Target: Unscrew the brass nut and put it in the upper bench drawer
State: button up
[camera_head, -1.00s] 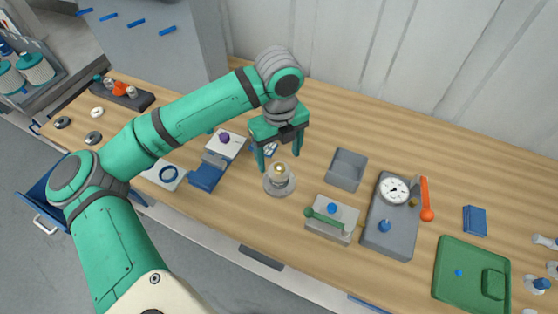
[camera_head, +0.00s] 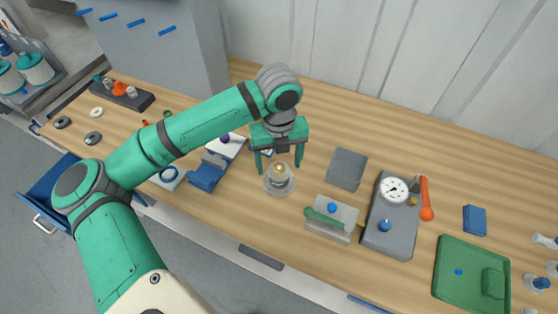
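The brass nut (camera_head: 280,168) sits on top of a small clear vessel with a round pale base (camera_head: 279,188), which stands upright on the bench. My gripper (camera_head: 279,162) points down over the vessel. Its two green fingers are spread wide, one to the left and one to the right of the nut in this view. It holds nothing, and I cannot tell whether the fingertips are level with the nut. A blue bench drawer (camera_head: 45,190) with a pale handle stands open at the left front of the bench; its inside is partly hidden by my arm.
A grey square tray (camera_head: 346,169) stands right of the vessel. A grey block with a green-handled tool (camera_head: 325,218) and a gauge plate (camera_head: 390,232) are nearer the front right. Blue and white blocks (camera_head: 207,176) stand close on the left. A green tray (camera_head: 468,290) lies far right.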

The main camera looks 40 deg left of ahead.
grip_shut()
jog(key=n, duration=0.7)
jog(key=shift+r, duration=0.1)
jog(key=n, duration=0.6)
jog(key=shift+n, duration=0.3)
jog(key=shift+r, duration=0.1)
jog(key=shift+r, duration=1.55)
